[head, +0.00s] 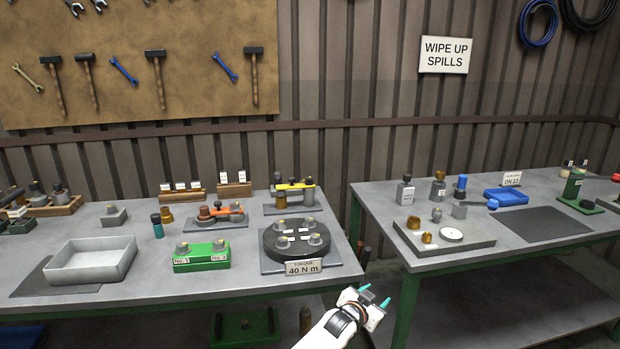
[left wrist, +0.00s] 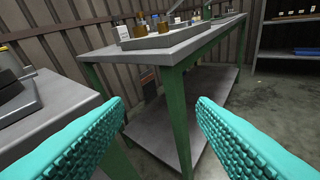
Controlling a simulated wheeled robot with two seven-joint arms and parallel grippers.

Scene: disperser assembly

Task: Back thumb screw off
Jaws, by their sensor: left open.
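My left gripper (head: 376,297) is open and empty, its teal fingertips in the gap between the two benches, in front of the left bench's right corner. In the left wrist view its two teal fingers (left wrist: 160,105) stand wide apart with nothing between them. On the left bench, a yellow bar fixture (head: 294,186) with dark knobs stands at the back right. An orange bar fixture (head: 227,210) with knobs stands left of it. I cannot tell which small knob is the back thumb screw. My right gripper is not in view.
A black round plate (head: 297,255) with several fittings sits behind the "40 N m" sign (head: 303,268). A green block (head: 201,263) and a grey tray (head: 89,265) stand left of it. The right bench (head: 545,261) carries a grey plate (head: 478,245) with brass parts.

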